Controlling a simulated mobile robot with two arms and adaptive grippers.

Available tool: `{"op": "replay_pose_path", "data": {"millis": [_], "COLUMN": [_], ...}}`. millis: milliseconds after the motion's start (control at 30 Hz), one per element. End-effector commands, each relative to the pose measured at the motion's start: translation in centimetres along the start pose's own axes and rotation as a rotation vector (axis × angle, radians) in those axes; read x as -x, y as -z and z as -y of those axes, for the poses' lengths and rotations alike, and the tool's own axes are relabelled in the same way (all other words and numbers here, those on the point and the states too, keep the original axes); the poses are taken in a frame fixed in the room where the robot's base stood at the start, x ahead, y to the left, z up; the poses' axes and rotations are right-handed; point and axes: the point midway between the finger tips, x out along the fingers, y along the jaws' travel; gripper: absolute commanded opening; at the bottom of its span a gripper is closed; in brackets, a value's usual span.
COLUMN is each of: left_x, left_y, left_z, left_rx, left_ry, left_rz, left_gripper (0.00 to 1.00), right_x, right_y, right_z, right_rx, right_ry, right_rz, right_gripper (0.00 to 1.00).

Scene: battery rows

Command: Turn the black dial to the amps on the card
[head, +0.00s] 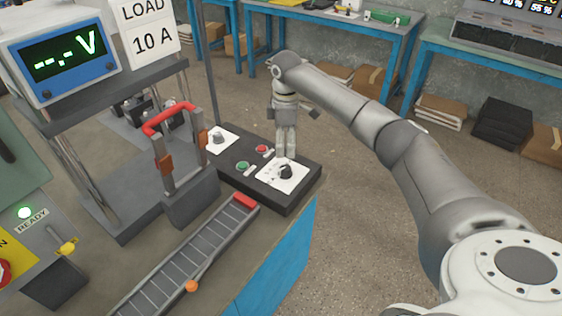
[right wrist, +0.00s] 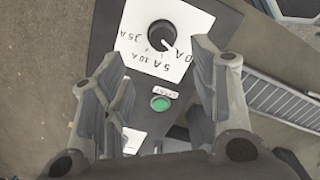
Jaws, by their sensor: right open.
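The card (head: 150,28) at the upper left of the head view reads LOAD 10 A. The black dial (head: 286,172) sits on a white plate at the near right end of a dark control box. In the right wrist view the dial (right wrist: 163,34) is at the top, with its white mark towards the 0 A label; 5 A and 10 A labels also show. My right gripper (head: 287,150) points down close to the dial. Its fingers (right wrist: 158,62) are open, with nothing between them. I cannot tell the exact gap to the dial. My left gripper is not in view.
On the control box (head: 237,182) are a green button (head: 243,166), a red button (head: 262,149) and a second grey knob (head: 218,137). A red-handled lever (head: 170,118) stands left of it. The meter (head: 62,54) shows --.- V. A conveyor-like track (head: 187,262) runs in front.

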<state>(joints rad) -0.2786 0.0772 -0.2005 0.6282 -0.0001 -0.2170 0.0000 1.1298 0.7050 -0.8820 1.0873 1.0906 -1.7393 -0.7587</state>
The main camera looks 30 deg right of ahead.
Motion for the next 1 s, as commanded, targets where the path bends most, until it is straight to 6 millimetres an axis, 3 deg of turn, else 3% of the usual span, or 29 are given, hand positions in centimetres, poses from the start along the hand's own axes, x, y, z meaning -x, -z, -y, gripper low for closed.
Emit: {"op": "replay_pose_path", "data": {"millis": [100,267,500,700,900,1000], "left_x": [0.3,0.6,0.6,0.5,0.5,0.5], "left_y": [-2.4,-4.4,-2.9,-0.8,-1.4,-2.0], "left_z": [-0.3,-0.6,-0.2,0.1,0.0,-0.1], "left_rx": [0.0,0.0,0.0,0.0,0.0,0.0], "left_ry": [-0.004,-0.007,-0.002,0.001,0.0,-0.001], "left_rz": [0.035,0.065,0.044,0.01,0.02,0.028], "left_gripper": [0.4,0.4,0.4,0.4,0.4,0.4], "right_x": [-2.3,-5.4,-8.6,-9.4,-9.4,-9.4], "right_y": [-0.1,-0.1,0.0,0.0,0.0,0.0], "right_z": [0.1,0.1,0.1,0.1,0.1,0.1], "right_rx": [0.0,-0.001,0.0,0.0,0.0,0.0], "right_ry": [0.005,0.003,0.002,0.0,0.0,0.0], "right_rz": [0.005,0.004,0.003,0.002,0.002,0.002], "right_gripper": [0.55,0.55,0.55,0.55,0.55,0.42]}}
